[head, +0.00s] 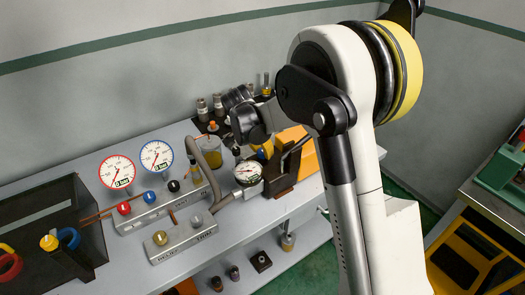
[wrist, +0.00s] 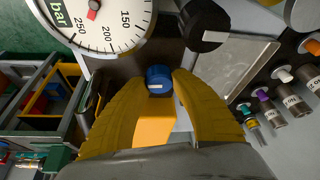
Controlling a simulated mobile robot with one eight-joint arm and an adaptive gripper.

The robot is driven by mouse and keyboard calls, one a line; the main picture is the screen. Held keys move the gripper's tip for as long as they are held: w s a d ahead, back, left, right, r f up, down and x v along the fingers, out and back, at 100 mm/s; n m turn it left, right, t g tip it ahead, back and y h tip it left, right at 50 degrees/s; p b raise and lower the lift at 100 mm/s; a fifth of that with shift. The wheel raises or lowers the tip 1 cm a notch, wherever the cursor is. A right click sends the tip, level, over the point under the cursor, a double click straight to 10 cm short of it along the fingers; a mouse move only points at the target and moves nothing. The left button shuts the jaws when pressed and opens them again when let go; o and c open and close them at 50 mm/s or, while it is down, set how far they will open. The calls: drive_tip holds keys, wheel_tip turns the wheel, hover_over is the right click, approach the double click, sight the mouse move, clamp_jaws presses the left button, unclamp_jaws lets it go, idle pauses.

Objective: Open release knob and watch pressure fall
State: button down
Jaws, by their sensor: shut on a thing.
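A blue knob (wrist: 159,76) sits between the tips of my yellow-fingered gripper (wrist: 160,84) in the wrist view. The fingers are shut on its two sides. An orange body (wrist: 154,125) lies below the knob in that view. A large round gauge (wrist: 108,28) marked in bar is beside the knob at the upper left, cut off by the frame edge, with a red part of its needle showing. In the head view the small gauge (head: 248,172) stands beside the hand pump (head: 283,176) on the bench, and my arm reaches down there, hiding part of the pump.
Two larger gauges, one red-rimmed (head: 117,172) and one blue-rimmed (head: 156,156), stand on a manifold with red (head: 124,208), blue and black knobs. A front block has a brass knob (head: 160,238). A black bin (head: 45,225) is at left.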

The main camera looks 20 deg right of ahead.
drive_tip(key=n+t+y, duration=0.1)
drive_tip(key=n, duration=0.3)
drive_tip(key=shift+n, duration=0.3)
drive_tip(key=n+y, duration=0.1)
drive_tip(key=n, duration=0.2)
drive_tip(key=shift+n+t+y, duration=0.3)
drive_tip(key=n+y, duration=0.1)
drive_tip(key=n, duration=0.2)
drive_tip(key=shift+b, duration=0.3)
drive_tip(key=shift+n+y, duration=1)
drive_tip(key=shift+n, duration=1.5)
drive_tip(key=c, duration=1)
unclamp_jaws()
drive_tip(key=shift+c, duration=0.2)
